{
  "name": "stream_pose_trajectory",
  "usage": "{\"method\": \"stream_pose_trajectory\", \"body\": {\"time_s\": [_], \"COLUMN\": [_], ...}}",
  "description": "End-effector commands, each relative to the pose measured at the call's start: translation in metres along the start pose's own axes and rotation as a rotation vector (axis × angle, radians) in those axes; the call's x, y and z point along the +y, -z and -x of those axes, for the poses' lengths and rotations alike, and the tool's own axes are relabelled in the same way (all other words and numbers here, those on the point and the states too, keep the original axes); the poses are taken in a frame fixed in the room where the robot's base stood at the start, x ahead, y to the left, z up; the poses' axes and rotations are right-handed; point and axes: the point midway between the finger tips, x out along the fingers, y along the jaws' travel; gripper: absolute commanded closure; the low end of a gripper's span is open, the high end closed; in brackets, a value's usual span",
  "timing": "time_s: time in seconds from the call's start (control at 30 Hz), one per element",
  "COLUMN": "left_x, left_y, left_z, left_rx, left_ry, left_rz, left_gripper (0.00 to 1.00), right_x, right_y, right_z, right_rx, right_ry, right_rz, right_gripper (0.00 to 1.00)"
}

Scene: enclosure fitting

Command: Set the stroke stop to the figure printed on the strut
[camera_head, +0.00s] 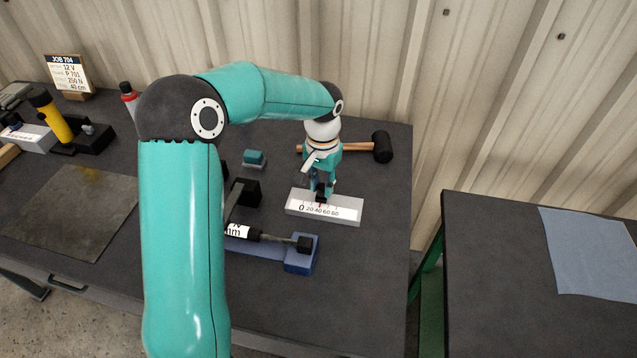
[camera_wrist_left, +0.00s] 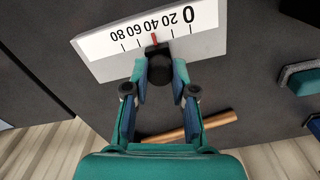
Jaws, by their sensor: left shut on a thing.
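The stroke stop (camera_head: 345,213) is a light grey block with a white scale printed 0, 20, 40, 60, 80, on the right part of the dark bench. Its black slider knob (camera_wrist_left: 159,66) carries a red pointer, which stands about at the 40 mark in the left wrist view. My left gripper (camera_head: 322,194) is shut on this knob; it also shows in the left wrist view (camera_wrist_left: 160,80). The strut (camera_head: 270,238) lies on a blue holder (camera_head: 301,262). My arm hides part of its label; only "mm" and a scrap above it show. My right gripper is not in view.
A mallet (camera_head: 382,147) lies behind the stop. A teal-topped block (camera_head: 254,158) sits left of it. A job card (camera_head: 68,74), a yellow cylinder (camera_head: 54,116) and a mat (camera_head: 70,212) are at left. A second table (camera_head: 500,280) with a blue cloth (camera_head: 592,252) stands right.

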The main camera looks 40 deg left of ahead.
Motion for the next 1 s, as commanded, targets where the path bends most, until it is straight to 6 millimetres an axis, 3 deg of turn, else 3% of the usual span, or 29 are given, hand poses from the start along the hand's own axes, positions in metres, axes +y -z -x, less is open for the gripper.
{"method": "stream_pose_trajectory", "body": {"time_s": [0.03,0.07,0.2,0.63,1.0], "left_x": [-0.001,-0.001,-0.001,-0.001,0.000], "left_y": [0.000,0.000,0.000,0.001,0.003], "left_z": [0.001,0.001,0.000,0.009,0.076], "left_rx": [0.002,0.002,0.001,0.004,0.006], "left_ry": [0.000,0.000,0.000,0.000,0.000], "left_rz": [0.000,0.000,0.000,0.001,0.001], "left_gripper": [1.00,0.70,0.49,0.49,0.49], "right_x": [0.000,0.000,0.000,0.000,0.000], "right_y": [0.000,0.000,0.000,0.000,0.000], "right_z": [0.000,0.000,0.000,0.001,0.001], "right_rx": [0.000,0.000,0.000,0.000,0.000], "right_ry": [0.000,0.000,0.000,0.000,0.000], "right_rz": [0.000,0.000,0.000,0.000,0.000], "right_gripper": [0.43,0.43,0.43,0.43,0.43]}}
